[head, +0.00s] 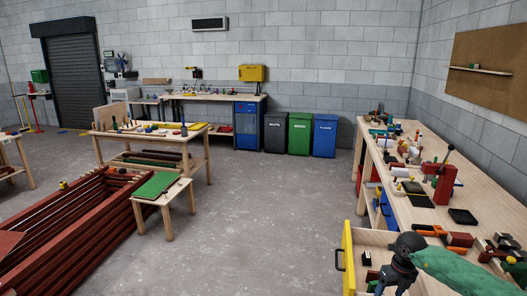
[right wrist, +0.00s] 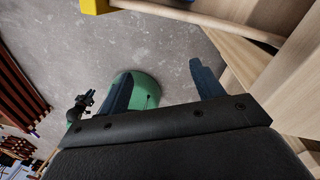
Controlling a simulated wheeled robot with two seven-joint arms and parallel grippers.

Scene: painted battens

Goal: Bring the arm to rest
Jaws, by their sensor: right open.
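My right arm (head: 455,270) comes in from the lower right in the head view, with a green forearm and a black wrist. Its gripper (head: 385,284) points down over the open drawer area, partly cut off by the bottom edge. In the right wrist view the two dark blue fingers of my right gripper (right wrist: 161,72) stand wide apart. Nothing is between them but grey floor and part of a green round shape behind. My left gripper does not show in the head view.
A drawer with a yellow front (head: 347,258) stands open below the right workbench (head: 385,170), close to my right gripper. The bench top is crowded with tools and blocks. A small table with a green top (head: 157,186) and red battens (head: 75,225) are at left. Middle floor is clear.

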